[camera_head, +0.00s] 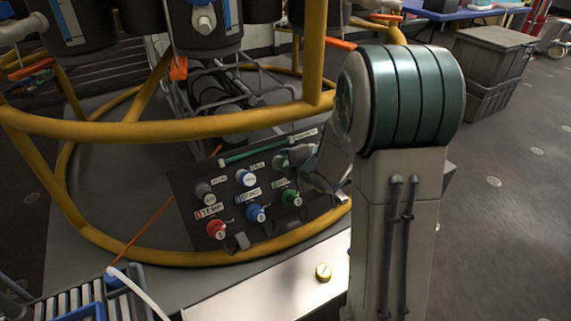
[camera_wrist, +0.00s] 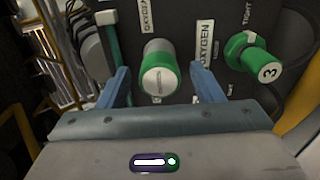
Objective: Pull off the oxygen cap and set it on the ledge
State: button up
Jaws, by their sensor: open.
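The oxygen cap (camera_wrist: 160,72), a green cylinder with a pale end face, sticks out of the dark panel next to a label reading OXYGEN. My gripper (camera_wrist: 158,74) is open, with one blue finger on each side of the cap and visible gaps between. I cannot tell how deep the fingers reach along it. In the head view the cap (camera_head: 279,162) is small and partly hidden near my gripper. The pale ledge (camera_head: 260,292) runs below the panel, in front of the yellow ring.
A green cap marked 3 (camera_wrist: 268,72) is close on the right in the wrist view. Red (camera_head: 217,229), blue (camera_head: 256,212) and grey (camera_head: 204,192) caps share the panel. Yellow rails (camera_head: 160,128) surround the panel.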

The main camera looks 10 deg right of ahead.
dwell(0.3)
grip_shut()
jog(key=shift+r, duration=0.1)
jog(key=shift+p+v, duration=1)
jog(key=shift+v, duration=1.95)
